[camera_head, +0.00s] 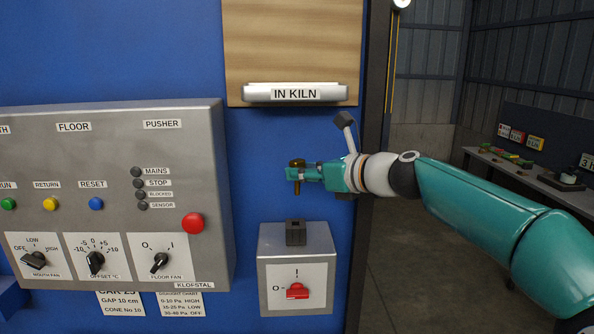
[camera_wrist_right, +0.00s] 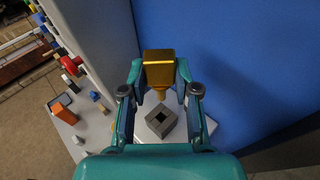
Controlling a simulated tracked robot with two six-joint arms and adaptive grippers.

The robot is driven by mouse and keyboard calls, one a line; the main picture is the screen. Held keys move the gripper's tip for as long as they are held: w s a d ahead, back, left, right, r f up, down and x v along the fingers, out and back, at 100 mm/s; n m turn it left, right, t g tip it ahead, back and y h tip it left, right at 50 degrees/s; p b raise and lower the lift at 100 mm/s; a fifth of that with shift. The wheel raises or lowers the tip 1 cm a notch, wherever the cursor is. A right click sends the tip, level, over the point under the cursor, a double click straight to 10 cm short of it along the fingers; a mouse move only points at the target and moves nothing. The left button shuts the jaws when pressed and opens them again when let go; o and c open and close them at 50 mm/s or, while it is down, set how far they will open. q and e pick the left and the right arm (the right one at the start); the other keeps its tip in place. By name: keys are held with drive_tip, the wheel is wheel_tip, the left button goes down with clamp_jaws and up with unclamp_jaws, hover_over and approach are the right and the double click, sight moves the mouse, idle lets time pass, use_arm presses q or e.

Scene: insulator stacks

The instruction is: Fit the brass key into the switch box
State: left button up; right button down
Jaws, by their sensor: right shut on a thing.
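The brass key (camera_head: 297,188) is held upright in my right gripper (camera_head: 299,173), with its stem pointing down. In the right wrist view the gold key (camera_wrist_right: 160,68) sits between the two fingers of the right gripper (camera_wrist_right: 158,78). The grey switch box (camera_head: 265,262) is on the blue wall below, with a red switch on its front. A dark socket (camera_head: 296,233) stands on its top. In the right wrist view the socket (camera_wrist_right: 167,129) shows a square opening, apart from the key's tip. My left gripper is not in view.
A grey control panel (camera_head: 110,205) with knobs and buttons is to the left of the key. The "IN KILN" label holder (camera_head: 250,93) is above. Blue wall lies clear between key and socket. A workbench (camera_head: 555,180) stands far right.

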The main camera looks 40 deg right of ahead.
drive_tip(key=shift+w+a, duration=0.15)
drive_tip(key=shift+w, duration=0.1)
drive_tip(key=f+b, duration=0.1)
drive_tip(key=b, duration=0.4)
hover_over(302, 226)
drive_tip(key=shift+w+f, duration=0.1)
drive_tip(key=shift+f, duration=2.3)
drive_tip(key=shift+p, duration=0.55)
drive_tip(key=shift+f+b, duration=2.05)
drive_tip(key=shift+f, duration=0.25)
drive_tip(key=c, duration=0.8)
unclamp_jaws()
drive_tip(key=shift+o, duration=0.2)
